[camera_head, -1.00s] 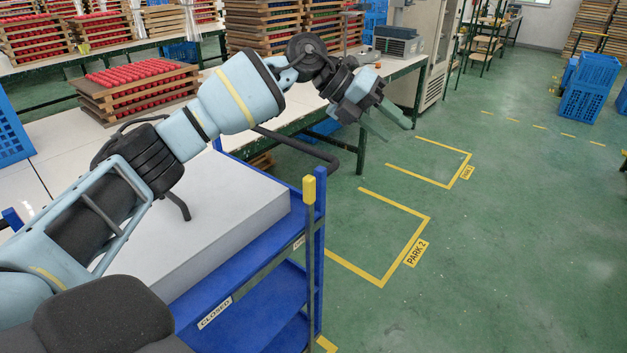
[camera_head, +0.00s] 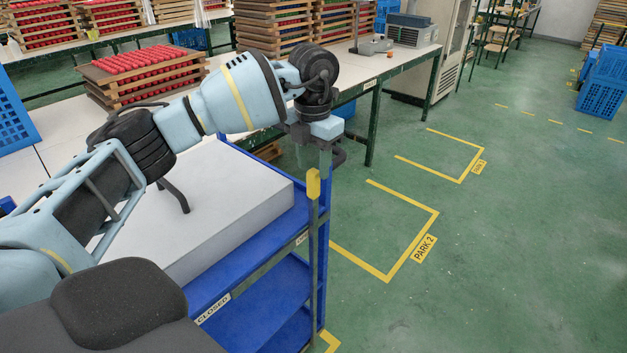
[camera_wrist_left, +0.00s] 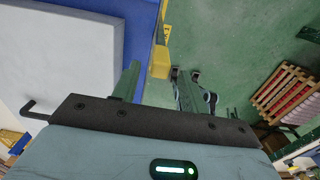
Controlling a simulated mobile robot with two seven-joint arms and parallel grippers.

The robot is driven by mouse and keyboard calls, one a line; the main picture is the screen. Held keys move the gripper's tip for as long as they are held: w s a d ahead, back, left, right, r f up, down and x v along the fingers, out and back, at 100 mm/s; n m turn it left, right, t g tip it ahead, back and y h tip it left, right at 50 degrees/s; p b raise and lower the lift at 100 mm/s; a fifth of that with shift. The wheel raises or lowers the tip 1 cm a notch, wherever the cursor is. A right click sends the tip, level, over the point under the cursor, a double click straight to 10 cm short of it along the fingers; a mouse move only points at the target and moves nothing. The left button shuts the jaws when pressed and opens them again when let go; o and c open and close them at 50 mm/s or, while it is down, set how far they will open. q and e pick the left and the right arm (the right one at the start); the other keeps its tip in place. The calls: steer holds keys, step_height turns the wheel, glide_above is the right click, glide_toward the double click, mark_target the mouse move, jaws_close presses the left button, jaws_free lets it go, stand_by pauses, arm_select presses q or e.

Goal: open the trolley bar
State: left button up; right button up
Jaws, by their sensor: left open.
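The blue trolley (camera_head: 262,256) stands at the lower middle of the head view. A slim upright with a yellow end piece (camera_head: 313,184) stands at its near right corner. The yellow piece also shows in the left wrist view (camera_wrist_left: 160,62). My left gripper (camera_head: 325,160) points down just above and behind the yellow piece. In the left wrist view its two fingers (camera_wrist_left: 155,76) are apart, with the yellow piece in line with the gap between them. I cannot tell whether they touch it. A white label reading CLOSED (camera_head: 213,309) is on the trolley's side. My right gripper is not in view.
A pale grey block (camera_head: 235,200) fills the trolley top. A white-topped table (camera_head: 405,62) with stacked wooden trays (camera_head: 272,25) stands behind. The green floor on the right is clear, with yellow parking marks (camera_head: 410,258). Blue crates (camera_head: 603,85) stand far right.

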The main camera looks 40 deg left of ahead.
arm_select(q)
steer(key=shift+f, duration=2.6)
steer(key=shift+c, duration=0.4)
jaws_close()
